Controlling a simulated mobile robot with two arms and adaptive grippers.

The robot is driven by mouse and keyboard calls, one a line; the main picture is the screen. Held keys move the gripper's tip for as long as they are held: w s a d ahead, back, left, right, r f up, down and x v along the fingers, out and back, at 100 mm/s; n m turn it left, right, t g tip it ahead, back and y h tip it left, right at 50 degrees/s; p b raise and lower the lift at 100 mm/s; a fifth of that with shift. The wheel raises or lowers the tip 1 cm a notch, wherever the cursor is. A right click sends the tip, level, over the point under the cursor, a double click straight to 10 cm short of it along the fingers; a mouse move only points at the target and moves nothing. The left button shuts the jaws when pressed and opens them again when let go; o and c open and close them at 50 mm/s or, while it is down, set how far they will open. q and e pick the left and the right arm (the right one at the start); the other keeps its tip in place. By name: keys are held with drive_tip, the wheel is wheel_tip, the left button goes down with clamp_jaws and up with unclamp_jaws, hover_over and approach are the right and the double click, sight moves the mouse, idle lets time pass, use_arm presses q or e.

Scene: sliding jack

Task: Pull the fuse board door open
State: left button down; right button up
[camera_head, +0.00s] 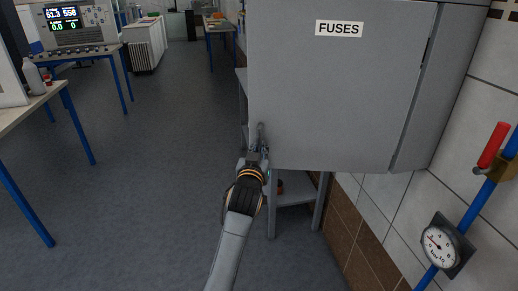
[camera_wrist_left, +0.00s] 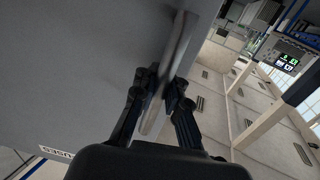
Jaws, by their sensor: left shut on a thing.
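The grey fuse board door (camera_head: 340,85) fills the upper middle of the head view and carries a white label reading FUSES. Its upright bar handle (camera_head: 261,131) is near the lower left edge. My left gripper (camera_head: 260,150) reaches up to this handle from below. In the left wrist view, the gripper's dark fingers (camera_wrist_left: 161,88) are shut around the grey handle bar (camera_wrist_left: 178,58), one on each side. The door (camera_wrist_left: 70,75) fills the left of that view. I cannot tell whether the door stands ajar. My right gripper is not in view.
A grey stand (camera_head: 297,190) is below the door. On the right wall are a blue pipe (camera_head: 470,212), a gauge (camera_head: 440,246) and a red-handled valve (camera_head: 493,146). The floor (camera_head: 165,170) left of the door is clear. Tables with blue legs stand farther left.

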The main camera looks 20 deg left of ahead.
sight(261, 110)
use_arm(q)
drive_tip(key=c, duration=1.3)
unclamp_jaws()
drive_tip(key=shift+a, duration=0.1)
drive_tip(key=shift+c, duration=0.2)
wheel_tip(261, 110, up, 10)
drive_tip(key=shift+r, duration=0.1)
